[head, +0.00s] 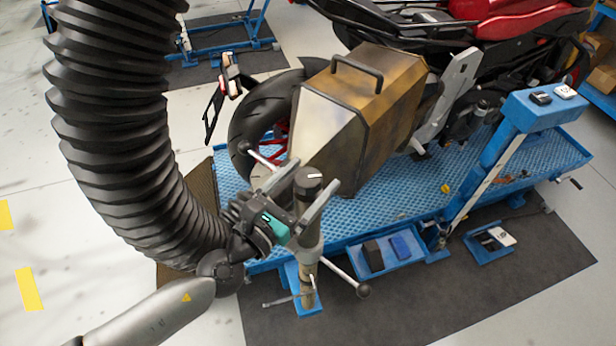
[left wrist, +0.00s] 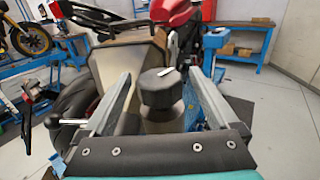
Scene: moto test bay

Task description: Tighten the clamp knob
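The clamp knob (head: 308,180) is black and faceted, with a white mark on its top. It sits on top of an upright metal post (head: 308,250) at the front end of the blue lift. My left gripper (head: 313,174) is open, with one finger on each side of the knob. In the left wrist view the knob (left wrist: 160,92) stands between the two fingers (left wrist: 159,74), with a visible gap on both sides. I cannot tell whether the fingertips are level with the knob. My right gripper is not in view.
A large black corrugated hose (head: 110,110) hangs at the left, close to my left arm. Behind the knob are a metal box with a handle (head: 350,100) and a motorcycle (head: 480,40) on the blue lift (head: 380,215). A ball-ended lever (head: 363,290) sticks out near the post.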

